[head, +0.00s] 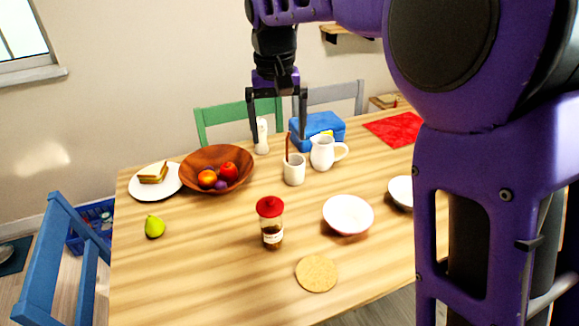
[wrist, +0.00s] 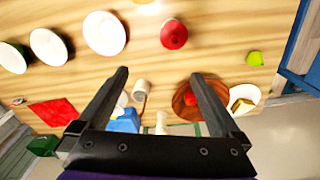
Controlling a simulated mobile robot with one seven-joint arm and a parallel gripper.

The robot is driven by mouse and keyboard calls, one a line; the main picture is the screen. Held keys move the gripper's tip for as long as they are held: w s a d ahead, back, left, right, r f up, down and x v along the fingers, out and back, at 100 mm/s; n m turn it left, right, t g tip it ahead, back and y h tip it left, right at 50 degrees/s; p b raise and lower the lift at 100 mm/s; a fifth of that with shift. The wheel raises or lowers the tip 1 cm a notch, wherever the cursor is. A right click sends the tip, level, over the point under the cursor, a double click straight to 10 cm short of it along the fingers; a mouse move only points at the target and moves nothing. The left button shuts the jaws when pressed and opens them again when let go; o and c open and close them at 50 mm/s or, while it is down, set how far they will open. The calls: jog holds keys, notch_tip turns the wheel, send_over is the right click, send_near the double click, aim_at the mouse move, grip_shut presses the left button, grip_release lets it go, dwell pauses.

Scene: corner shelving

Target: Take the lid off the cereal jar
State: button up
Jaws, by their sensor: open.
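The cereal jar (head: 272,235) stands upright on the wooden table, clear-sided with dark contents and a pale label. Its red lid (head: 269,206) with a knob sits on top. In the wrist view the red lid (wrist: 174,34) is seen from above, beyond my fingertips, and hides most of the jar. My gripper (head: 276,136) is open and empty, high over the back of the table, apart from the jar. Its two dark fingers also show spread wide in the wrist view (wrist: 158,76).
A white bowl (head: 348,215) and a cork mat (head: 316,273) are right of the jar. A cup (head: 294,170), a white pitcher (head: 324,153), a blue box (head: 316,128) and a wooden fruit bowl (head: 205,158) stand behind. A pear (head: 154,227) lies left. The table around the jar is clear.

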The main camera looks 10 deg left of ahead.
jog(key=a+n, duration=0.1)
jog(key=a, duration=0.1)
jog(key=b, duration=0.2)
send_over(269, 197)
jog(key=shift+n+g, duration=0.3)
jog(key=shift+g, duration=0.1)
notch_tip(269, 197, down, 12)
jog(key=shift+s+f, duration=0.1)
jog(key=shift+f, duration=0.1)
jog(key=shift+f+b, duration=0.45)
jog(key=shift+f, duration=2.5)
jog(key=shift+c, duration=0.3)
jog(key=c, duration=1)
jog(key=shift+c, duration=0.2)
jog(key=shift+r, duration=0.1)
